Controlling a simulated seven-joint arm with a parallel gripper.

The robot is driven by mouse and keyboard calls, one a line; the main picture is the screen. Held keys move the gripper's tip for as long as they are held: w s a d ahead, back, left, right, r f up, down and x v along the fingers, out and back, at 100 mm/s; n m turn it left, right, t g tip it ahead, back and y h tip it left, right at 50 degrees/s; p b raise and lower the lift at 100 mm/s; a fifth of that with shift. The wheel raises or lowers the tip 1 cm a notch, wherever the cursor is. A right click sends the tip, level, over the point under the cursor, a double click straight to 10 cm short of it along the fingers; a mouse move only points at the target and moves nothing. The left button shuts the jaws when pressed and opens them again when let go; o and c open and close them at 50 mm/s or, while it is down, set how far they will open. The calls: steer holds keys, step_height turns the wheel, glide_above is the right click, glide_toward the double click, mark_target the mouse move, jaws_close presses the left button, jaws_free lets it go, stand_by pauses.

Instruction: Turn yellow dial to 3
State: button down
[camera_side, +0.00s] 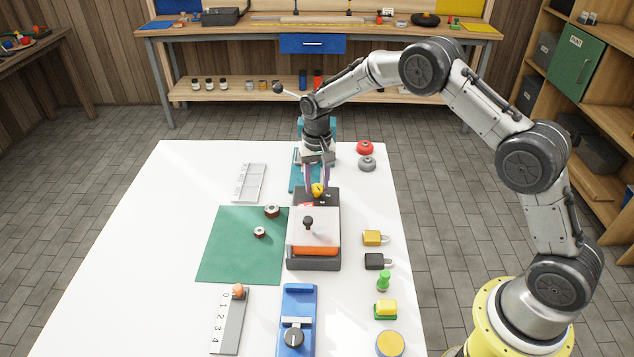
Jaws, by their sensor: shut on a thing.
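The yellow dial (318,190) sits on a dark box (325,199) near the far part of the white table. My gripper (317,187) points down over this box, and its purple-grey fingers are shut on the yellow dial from both sides. The fingers partly cover the dial. The dial's pointer and any numbers around it are too small to read here.
A grey and orange box with a black knob (308,222) stands just in front. A green mat (232,245) with two small round parts lies left. The table's left side is clear.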

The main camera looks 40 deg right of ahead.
mark_target(317, 187)
steer(key=shift+r, duration=0.1)
steer(key=shift+c, duration=2.2)
jaws_free()
step_height(317, 187, up, 14)
